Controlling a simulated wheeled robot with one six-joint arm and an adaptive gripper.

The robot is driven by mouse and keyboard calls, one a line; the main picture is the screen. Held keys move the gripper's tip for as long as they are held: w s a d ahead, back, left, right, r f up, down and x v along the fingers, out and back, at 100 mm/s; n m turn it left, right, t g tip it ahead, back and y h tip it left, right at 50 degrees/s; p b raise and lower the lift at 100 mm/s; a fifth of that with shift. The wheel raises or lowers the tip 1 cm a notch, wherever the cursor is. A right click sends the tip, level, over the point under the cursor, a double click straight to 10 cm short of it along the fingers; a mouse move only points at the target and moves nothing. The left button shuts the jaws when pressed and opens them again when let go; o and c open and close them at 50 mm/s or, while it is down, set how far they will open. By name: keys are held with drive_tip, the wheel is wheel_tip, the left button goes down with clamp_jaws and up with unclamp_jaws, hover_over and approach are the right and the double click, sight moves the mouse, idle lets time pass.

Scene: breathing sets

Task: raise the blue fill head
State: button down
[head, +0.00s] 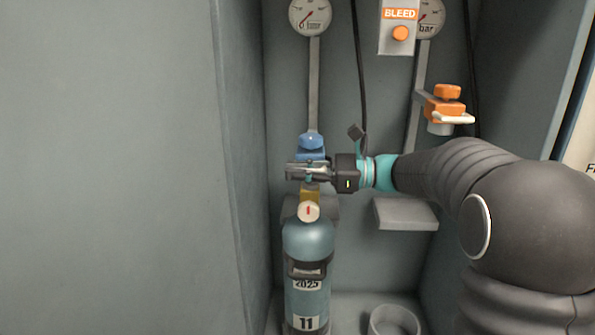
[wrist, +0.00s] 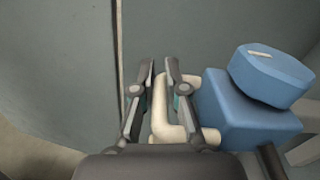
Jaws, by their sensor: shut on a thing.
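The blue fill head (head: 312,143) is at the foot of a grey post, directly above the cylinder's brass valve (head: 309,194). My gripper (head: 298,171) is in front of its lower part and hides the join between head and valve. In the wrist view the fill head (wrist: 248,112) stands right of my fingers, with its round blue knob on top. Its cream handle (wrist: 161,105) runs between my fingers (wrist: 160,72), which are shut on it. The teal cylinder (head: 307,261) stands upright below, with the numbers 2025 and 11 on it.
An orange fill head (head: 444,107) with a cream handle hangs at the right. A grey shelf (head: 406,213) is below my wrist. A BLEED panel (head: 399,28) and gauges (head: 310,16) are above. An empty ring holder (head: 394,322) is on the floor.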

wheel_tip(320, 180, up, 8)
drive_tip(key=p, duration=0.6)
drive_tip(key=shift+f, duration=0.1)
drive_tip(key=c, duration=1.2)
unclamp_jaws()
wheel_tip(320, 180, up, 10)
